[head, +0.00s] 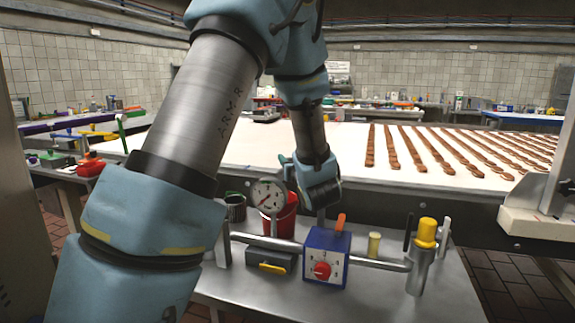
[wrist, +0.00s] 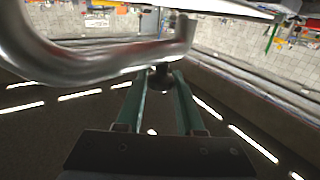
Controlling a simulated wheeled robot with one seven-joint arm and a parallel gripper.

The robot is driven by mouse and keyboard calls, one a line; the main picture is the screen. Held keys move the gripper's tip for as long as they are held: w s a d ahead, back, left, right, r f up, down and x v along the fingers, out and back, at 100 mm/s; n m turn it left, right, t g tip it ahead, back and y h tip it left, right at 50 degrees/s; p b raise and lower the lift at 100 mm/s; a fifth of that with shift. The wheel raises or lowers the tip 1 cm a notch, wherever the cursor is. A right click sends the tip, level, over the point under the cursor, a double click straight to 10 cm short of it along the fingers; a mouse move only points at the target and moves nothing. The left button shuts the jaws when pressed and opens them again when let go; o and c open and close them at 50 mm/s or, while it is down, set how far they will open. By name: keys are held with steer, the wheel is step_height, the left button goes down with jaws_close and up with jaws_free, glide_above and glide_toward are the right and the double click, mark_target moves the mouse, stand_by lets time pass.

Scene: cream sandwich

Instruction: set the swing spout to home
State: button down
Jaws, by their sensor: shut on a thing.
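The swing spout (wrist: 100,68) is a shiny curved metal tube, large across the upper left of the wrist view. A dark knob (wrist: 160,79) sits just below its right part. My gripper (wrist: 160,73) has two green fingers shut on this knob. The link between knob and tube is hard to make out. In the head view, my arm reaches down behind the bench fittings, and I cannot make out the fingers or the spout there. No home mark is readable.
A steel bench holds a gauge (head: 268,195), a red bucket (head: 283,224), a blue box (head: 340,243) with a red dial, a horizontal pipe (head: 378,263) and a yellow-capped cylinder (head: 420,268). Behind is a white conveyor (head: 240,148) with rows of brown bars.

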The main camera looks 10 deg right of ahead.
steer(key=shift+w+d+m+h+b, duration=0.3)
steer(key=shift+m+h, duration=0.1)
steer(key=shift+h, duration=0.2)
steer(key=shift+w+d+m+h+b, duration=0.3)
steer(key=shift+m+h, duration=0.1)
steer(key=shift+h, duration=0.2)
steer(key=shift+a, duration=0.1)
steer(key=c, duration=0.5)
jaws_free()
steer(key=shift+s, duration=0.1)
steer(key=shift+c, duration=0.2)
steer(key=shift+r, duration=0.1)
step_height(320, 180, up, 10)
steer(key=shift+c, duration=0.2)
